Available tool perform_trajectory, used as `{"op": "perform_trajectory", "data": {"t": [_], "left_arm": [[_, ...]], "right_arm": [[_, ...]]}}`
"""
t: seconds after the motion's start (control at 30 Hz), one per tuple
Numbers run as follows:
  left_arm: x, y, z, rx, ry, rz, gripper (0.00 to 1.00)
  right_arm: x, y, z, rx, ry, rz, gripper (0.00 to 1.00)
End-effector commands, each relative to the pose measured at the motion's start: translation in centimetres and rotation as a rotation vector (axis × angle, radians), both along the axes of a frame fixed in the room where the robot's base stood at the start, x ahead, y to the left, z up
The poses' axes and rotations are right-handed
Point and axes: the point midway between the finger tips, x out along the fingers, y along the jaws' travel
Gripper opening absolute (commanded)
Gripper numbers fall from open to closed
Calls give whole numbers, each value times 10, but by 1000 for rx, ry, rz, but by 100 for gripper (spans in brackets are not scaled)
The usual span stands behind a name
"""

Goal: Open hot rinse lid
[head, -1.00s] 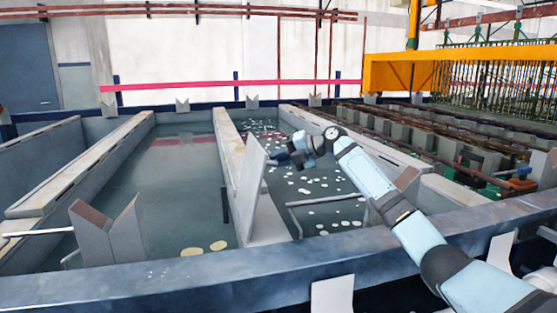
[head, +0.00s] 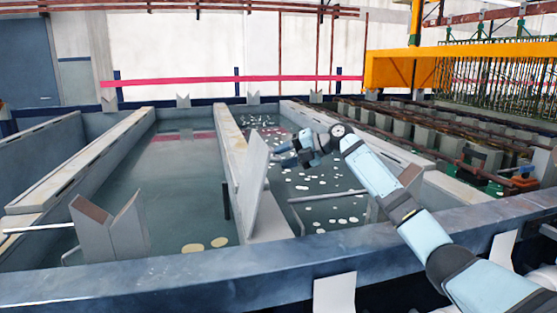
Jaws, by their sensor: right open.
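The hot rinse lid appears to be the pale grey panel (head: 251,190) standing steeply, almost upright, on the wall between two tanks, near the middle of the head view. My right gripper (head: 280,154) is open, just to the right of the panel's upper edge. A small gap seems to show between its fingertips and the panel, and nothing shows between the fingers. The tank to the right (head: 315,185) is uncovered, with dark liquid and several pale floating patches. My left gripper is not in view.
Grey V-shaped supports (head: 95,230) stand at the lower left. A long blue-grey beam (head: 180,278) runs across the front. Racks and tanks fill the right side.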

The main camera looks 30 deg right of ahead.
Motion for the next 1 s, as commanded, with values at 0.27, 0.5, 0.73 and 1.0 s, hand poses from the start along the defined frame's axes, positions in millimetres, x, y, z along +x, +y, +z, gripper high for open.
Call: {"op": "perform_trajectory", "data": {"t": [0.27, 0.5, 0.73, 1.0], "left_arm": [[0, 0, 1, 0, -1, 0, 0], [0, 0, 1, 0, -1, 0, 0], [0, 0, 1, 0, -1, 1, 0], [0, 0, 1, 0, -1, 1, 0]], "right_arm": [[-38, -46, 25, -2, 1, 0, 40], [-61, -74, 40, -1, 2, 2, 40], [-68, -82, 44, -2, 2, 4, 40], [-68, -82, 44, -1, 1, 4, 40]]}}
